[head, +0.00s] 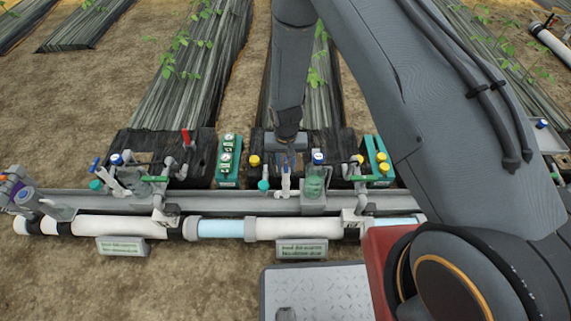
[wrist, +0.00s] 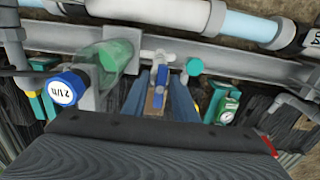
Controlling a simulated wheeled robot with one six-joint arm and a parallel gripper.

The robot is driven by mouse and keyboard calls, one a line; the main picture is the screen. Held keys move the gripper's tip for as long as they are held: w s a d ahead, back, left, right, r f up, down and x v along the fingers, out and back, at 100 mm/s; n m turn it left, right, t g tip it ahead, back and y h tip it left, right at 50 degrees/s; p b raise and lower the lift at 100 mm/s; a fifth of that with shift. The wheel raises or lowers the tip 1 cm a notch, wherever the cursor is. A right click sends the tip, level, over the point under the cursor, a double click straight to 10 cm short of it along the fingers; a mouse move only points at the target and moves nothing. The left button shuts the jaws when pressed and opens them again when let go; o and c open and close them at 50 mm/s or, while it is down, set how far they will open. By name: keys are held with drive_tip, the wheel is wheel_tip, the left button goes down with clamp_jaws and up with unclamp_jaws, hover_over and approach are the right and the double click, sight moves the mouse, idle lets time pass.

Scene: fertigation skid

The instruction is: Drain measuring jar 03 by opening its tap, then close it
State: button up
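A clear green measuring jar (head: 314,184) with a blue cap stands on the grey rail, right of my gripper in the head view. My gripper (head: 287,150) points down over the tap. In the wrist view my gripper (wrist: 160,100) has its two bluish fingers apart, one each side of the handle. I cannot tell whether they touch it. No jar number is readable.
Another jar (head: 130,178) with a blue-handled tap stands further left. Green dosing units (head: 228,160) and (head: 378,160) stand behind the rail (head: 235,202). White and light-blue pipes (head: 222,229) run along the front. A teal cap (wrist: 195,67) sits close to the tap.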

drive_tip(key=shift+o, duration=0.6)
drive_tip(key=shift+f, duration=0.25)
drive_tip(key=c, duration=0.6)
drive_tip(key=o, duration=0.6)
drive_tip(key=shift+f, duration=0.25)
